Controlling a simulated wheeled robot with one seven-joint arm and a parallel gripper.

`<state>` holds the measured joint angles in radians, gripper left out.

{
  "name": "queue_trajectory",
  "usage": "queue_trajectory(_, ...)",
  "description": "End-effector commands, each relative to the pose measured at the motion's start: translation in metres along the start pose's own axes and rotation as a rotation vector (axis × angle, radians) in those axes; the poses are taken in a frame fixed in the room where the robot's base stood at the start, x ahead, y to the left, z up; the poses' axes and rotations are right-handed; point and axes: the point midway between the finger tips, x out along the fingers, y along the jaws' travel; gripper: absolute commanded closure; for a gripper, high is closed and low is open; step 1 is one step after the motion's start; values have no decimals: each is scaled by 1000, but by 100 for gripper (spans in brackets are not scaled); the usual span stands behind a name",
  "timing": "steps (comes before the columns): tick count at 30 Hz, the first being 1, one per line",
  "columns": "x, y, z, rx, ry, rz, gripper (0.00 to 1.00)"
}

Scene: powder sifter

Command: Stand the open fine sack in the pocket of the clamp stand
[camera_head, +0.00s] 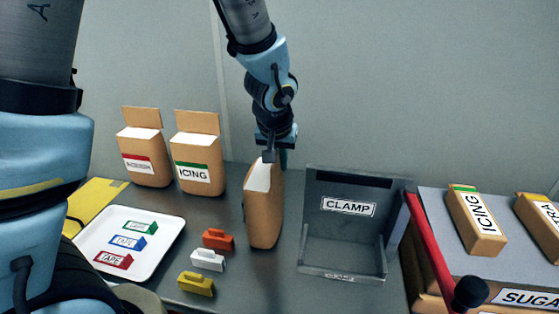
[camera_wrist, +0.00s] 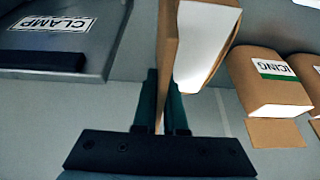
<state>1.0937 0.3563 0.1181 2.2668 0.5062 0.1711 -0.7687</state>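An open brown sack (camera_head: 262,215) with a white top stands upright, turned nearly edge-on, left of the clamp stand. Its label is hidden. My gripper (camera_head: 271,158) is above it, pointing down. In the wrist view my gripper's dark fingers (camera_wrist: 162,112) are on both sides of the thin raised back flap of the sack (camera_wrist: 168,50) and look closed on it. I cannot tell whether the sack's bottom touches the table. The grey clamp stand (camera_head: 345,235), labelled CLAMP, has an empty pocket. Its upper part also shows in the wrist view (camera_wrist: 95,35).
Two more open sacks stand at the back left, one red-labelled (camera_head: 143,160) and one green-labelled ICING (camera_head: 197,165). A white tray of tags (camera_head: 165,225) and several coloured clips (camera_head: 208,260) lie in front. A raised shelf with a red bar (camera_head: 430,245) and closed sacks is right.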

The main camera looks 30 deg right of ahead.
Motion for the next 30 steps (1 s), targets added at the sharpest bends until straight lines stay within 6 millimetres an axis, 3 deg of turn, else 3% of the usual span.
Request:
queue_trajectory(1, 0, 0, 0, 0, -1, 0, 86)
queue_trajectory(7, 0, 0, 0, 0, -1, 0, 64)
queue_trajectory(18, -5, 0, -1, -1, 1, 1, 63)
queue_trajectory(23, -25, 0, -1, -2, 4, 2, 63)
queue_trajectory(30, -71, 0, -1, -2, 5, 2, 63)
